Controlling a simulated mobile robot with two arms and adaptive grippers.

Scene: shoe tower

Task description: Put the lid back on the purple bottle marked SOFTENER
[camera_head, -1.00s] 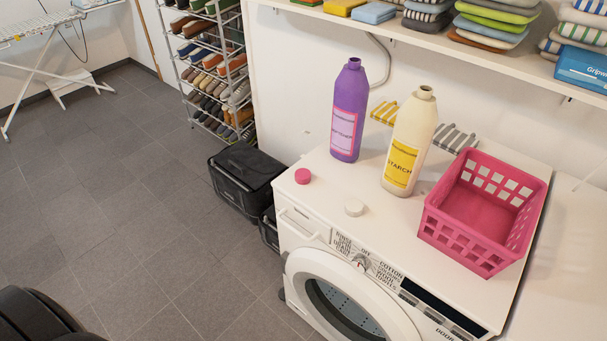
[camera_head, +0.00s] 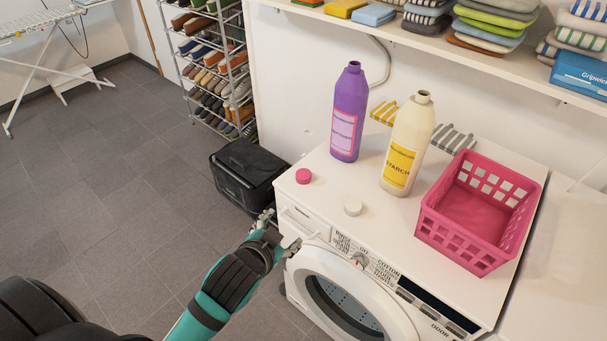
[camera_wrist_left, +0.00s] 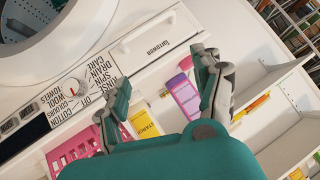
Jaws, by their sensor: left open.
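The purple bottle (camera_head: 349,112) with a pink label stands upright and uncapped at the back left of the washing machine top. A pink lid (camera_head: 303,176) lies near the left front corner of the top. A white lid (camera_head: 353,208) lies to its right near the front edge. A cream bottle marked STARCH (camera_head: 408,145), also uncapped, stands right of the purple one. My left gripper (camera_head: 283,229) is open and empty in front of the machine's left front corner, apart from the pink lid. The purple bottle (camera_wrist_left: 183,96) shows between its fingers in the left wrist view. My right gripper is out of view.
A pink basket (camera_head: 480,213) stands on the right of the washing machine (camera_head: 320,215). A shelf (camera_head: 440,47) with folded cloths runs above. A black box (camera_head: 245,177) stands on the floor left of the machine. The top's front middle is mostly clear.

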